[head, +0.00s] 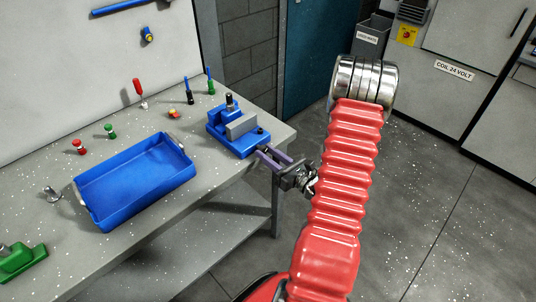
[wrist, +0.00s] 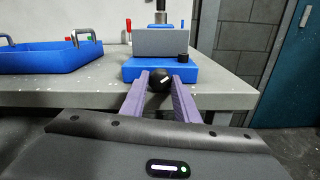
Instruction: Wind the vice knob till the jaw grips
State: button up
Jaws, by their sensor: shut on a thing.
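The blue vice (head: 237,127) stands at the right front edge of the grey workbench, with a grey jaw block (head: 241,126) on top. In the wrist view the vice (wrist: 160,69) is straight ahead. Its black round knob (wrist: 160,79), with a white mark, faces me at the front. My gripper (wrist: 160,84) has its two purple fingers on either side of the knob, shut on it. In the head view the fingers (head: 268,155) reach the vice front and hide the knob. A dark upright cylinder (wrist: 161,11) stands at the jaw; whether the jaw touches it is unclear.
An empty-looking blue tray (head: 134,181) lies left of the vice on the bench (head: 212,176). Red and green knobbed pieces, a red screwdriver (head: 139,91) and other small tools stand around. A green block (head: 17,261) is at the near left. Open floor lies to the right.

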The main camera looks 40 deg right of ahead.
jog(key=shift+m, duration=0.3)
jog(key=o, duration=0.8)
jog(key=s, duration=1.4)
jog(key=shift+d, duration=0.2)
jog(key=shift+w, duration=0.1)
